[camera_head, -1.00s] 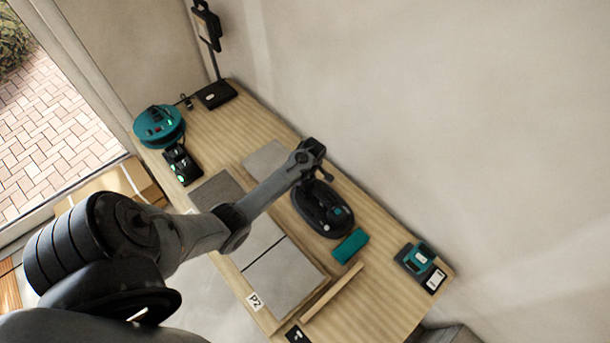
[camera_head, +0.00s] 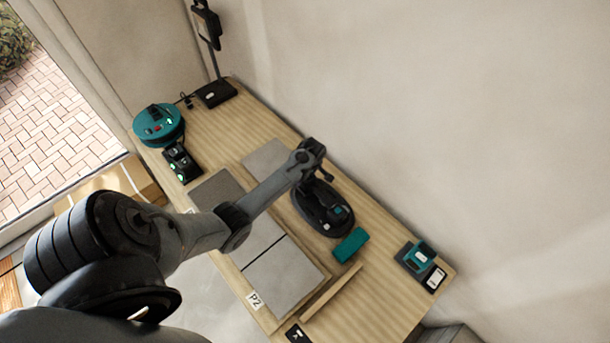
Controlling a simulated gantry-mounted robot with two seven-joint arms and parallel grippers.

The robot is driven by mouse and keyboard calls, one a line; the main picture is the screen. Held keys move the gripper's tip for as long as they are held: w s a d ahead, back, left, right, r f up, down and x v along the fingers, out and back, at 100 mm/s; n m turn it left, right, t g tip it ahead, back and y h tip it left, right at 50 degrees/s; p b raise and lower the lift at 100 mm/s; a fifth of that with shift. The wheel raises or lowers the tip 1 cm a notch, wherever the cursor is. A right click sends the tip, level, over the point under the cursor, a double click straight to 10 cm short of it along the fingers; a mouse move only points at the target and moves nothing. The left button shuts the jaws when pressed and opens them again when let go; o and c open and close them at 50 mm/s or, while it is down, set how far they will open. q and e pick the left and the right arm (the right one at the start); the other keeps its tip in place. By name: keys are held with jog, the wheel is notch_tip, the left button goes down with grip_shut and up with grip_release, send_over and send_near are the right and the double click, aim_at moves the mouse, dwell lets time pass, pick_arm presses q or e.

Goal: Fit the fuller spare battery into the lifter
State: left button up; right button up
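A black oval device with a handle, apparently the lifter (camera_head: 324,212), lies on the wooden table at the centre. My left gripper (camera_head: 313,160) is over its far end, partly covering it. The fingers are too small and dark to tell open from shut, and I cannot tell whether they touch it. Two small black units with green lights, possibly the spare batteries (camera_head: 181,163), sit at the table's left. Their charge levels are unreadable at this size. A teal-and-black block (camera_head: 419,257), possibly another battery, sits on a dark pad at the right. My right gripper is not in view.
A teal round device (camera_head: 158,125) stands at the left, near a lamp base (camera_head: 215,93). Grey tiles (camera_head: 284,277) lie along the front edge. A teal block (camera_head: 350,245) and a wooden strip (camera_head: 332,292) lie near the lifter. The wall borders the table's back.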

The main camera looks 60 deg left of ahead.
pick_arm(q)
jog(key=shift+f, duration=0.3)
dwell(0.5)
jog(key=shift+f+b, duration=0.6)
jog(key=shift+f, duration=0.05)
dwell(0.3)
jog(key=o, duration=1.2)
jog(key=shift+c, duration=0.2)
